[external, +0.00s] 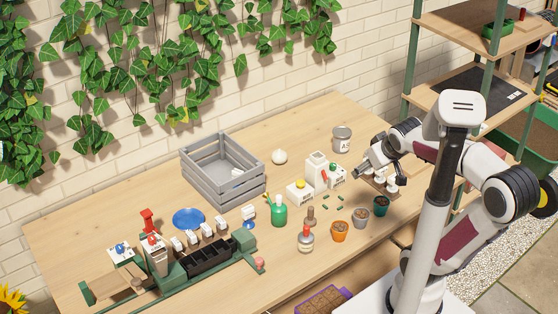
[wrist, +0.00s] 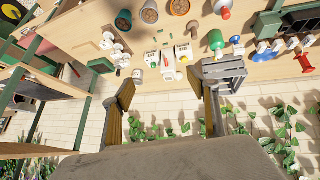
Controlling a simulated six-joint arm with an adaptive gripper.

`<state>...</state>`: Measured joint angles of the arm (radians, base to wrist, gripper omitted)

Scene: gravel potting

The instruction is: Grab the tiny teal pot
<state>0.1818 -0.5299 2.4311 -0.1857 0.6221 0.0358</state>
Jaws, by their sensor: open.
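The small teal pot (external: 380,206) stands upright near the front edge of the wooden table, at the right end of a row with a grey pot (external: 360,217) and an orange pot (external: 340,231). In the wrist view the teal pot (wrist: 124,22) is at the top, left of the grey pot (wrist: 150,12), with brown fill inside. My gripper (external: 364,168) is above the table's right part, behind the teal pot and apart from it. In the wrist view my gripper (wrist: 168,88) has its fingers wide apart with nothing held between them.
White knobbed items on a small wooden stand (external: 383,185) are just behind the teal pot. White boxes (external: 317,170), a labelled tin (external: 342,139), a green bottle (external: 279,210) and a grey crate (external: 222,168) stand farther left or back. Table between crate and tin is mostly clear.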

